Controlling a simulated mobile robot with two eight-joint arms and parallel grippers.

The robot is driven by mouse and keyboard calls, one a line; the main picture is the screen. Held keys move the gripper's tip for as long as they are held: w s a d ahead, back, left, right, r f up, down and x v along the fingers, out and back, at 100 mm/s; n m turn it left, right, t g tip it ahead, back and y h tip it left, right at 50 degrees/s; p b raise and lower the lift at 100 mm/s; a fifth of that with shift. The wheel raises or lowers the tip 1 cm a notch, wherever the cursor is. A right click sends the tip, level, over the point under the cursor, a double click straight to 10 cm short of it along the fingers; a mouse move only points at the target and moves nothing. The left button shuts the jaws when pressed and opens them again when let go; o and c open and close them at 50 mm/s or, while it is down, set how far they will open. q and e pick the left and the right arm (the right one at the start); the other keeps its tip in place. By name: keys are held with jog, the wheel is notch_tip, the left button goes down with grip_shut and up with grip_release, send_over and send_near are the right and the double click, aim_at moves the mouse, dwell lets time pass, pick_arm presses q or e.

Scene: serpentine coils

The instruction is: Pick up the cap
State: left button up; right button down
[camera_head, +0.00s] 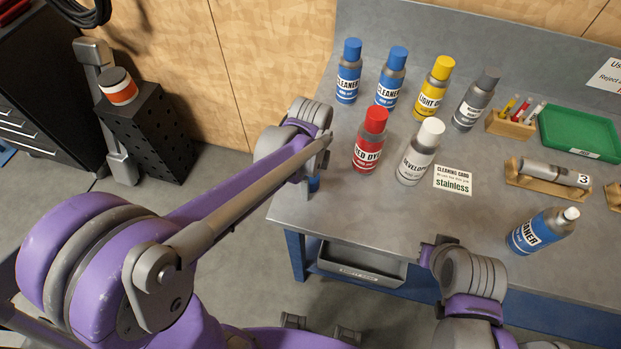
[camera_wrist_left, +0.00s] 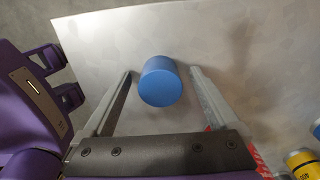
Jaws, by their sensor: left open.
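A blue cap (camera_wrist_left: 158,82) stands on the grey workbench (camera_wrist_left: 100,35), between the two fingers of my left gripper (camera_wrist_left: 162,71) in the left wrist view. The fingers are open, with a gap on each side of the cap. In the head view the cap (camera_head: 313,184) is a small blue piece near the bench's front left corner, partly hidden by my left arm. My left gripper is mostly hidden there behind the arm. My right arm (camera_head: 465,275) is at the front edge; the state of its gripper is not clear.
A red dye bottle (camera_head: 370,140) and a white-capped developer bottle (camera_head: 418,152) stand to the right of the cap. Blue, yellow and grey-capped bottles stand behind. The bench is bare around the cap.

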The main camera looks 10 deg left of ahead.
pick_arm(q)
jog(key=c, duration=1.4)
jog(key=shift+r, duration=0.15)
